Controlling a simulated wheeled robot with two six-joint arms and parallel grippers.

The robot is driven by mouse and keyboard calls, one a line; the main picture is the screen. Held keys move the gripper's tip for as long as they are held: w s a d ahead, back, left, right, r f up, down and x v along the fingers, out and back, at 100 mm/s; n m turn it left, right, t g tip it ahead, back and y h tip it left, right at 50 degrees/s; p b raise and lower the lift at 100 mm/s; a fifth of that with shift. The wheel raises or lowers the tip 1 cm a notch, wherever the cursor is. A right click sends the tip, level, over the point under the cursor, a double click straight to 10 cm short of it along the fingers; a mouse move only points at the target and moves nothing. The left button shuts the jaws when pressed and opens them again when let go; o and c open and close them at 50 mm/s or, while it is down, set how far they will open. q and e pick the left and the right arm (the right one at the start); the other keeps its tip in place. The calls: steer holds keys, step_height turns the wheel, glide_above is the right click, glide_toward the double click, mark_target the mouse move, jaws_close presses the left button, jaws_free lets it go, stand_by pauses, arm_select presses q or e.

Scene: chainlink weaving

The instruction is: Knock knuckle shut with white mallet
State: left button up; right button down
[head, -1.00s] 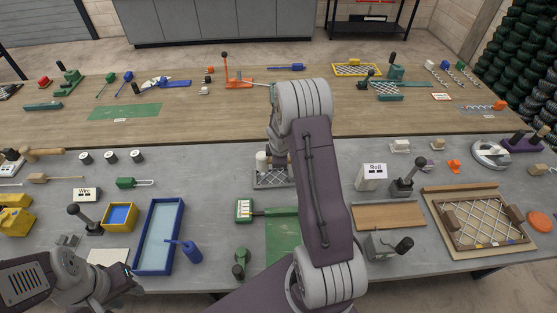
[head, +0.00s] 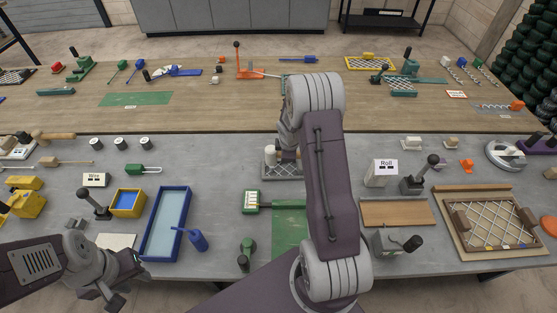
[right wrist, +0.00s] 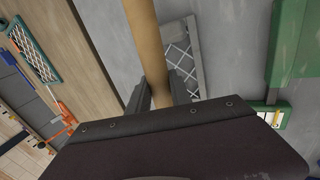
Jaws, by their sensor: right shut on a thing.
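The white mallet shows its pale head (head: 270,156) upright beside or over a small grey-framed mesh panel (head: 277,175). In the right wrist view its tan wooden handle (right wrist: 145,45) runs up between my right gripper's fingers (right wrist: 160,85), which are shut on it. The mesh panel (right wrist: 178,55) lies just beyond the handle there. My right arm hides much of the mallet and panel in the head view. I cannot make out the knuckle or whether the mallet touches it. My left gripper (head: 126,282) appears open and empty at the lower left, near the bench's front edge.
A white Roll box (head: 382,174) and framed mesh (head: 487,219) stand right. A wooden bench (head: 215,95) with tools runs behind.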

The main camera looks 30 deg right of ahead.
step_height(320, 180, up, 5)
steer(key=p, duration=0.4)
steer(key=shift+r+p, duration=0.1)
steer(key=shift+p, duration=0.3)
steer(key=shift+d, duration=0.1)
steer(key=shift+f, duration=0.2)
steer(key=w+a+n+y+b, duration=0.15)
steer(key=a+n+b, duration=0.25)
steer(key=a, duration=1.5)
steer(key=s+a+m+h+b, duration=0.2)
steer(key=s+a+m, duration=0.2)
steer(key=s+a, duration=0.15)
steer(key=s+d+m+g+h, duration=0.2)
steer(key=s+d+m, duration=0.3)
steer(key=m, duration=0.6)
steer(key=s+g, duration=0.1)
steer(key=s, duration=0.1)
steer(key=shift+s+r+g, duration=0.15)
steer(key=shift+s+g, duration=0.15)
steer(key=shift+g, duration=0.1)
steer(key=shift+d, duration=0.1)
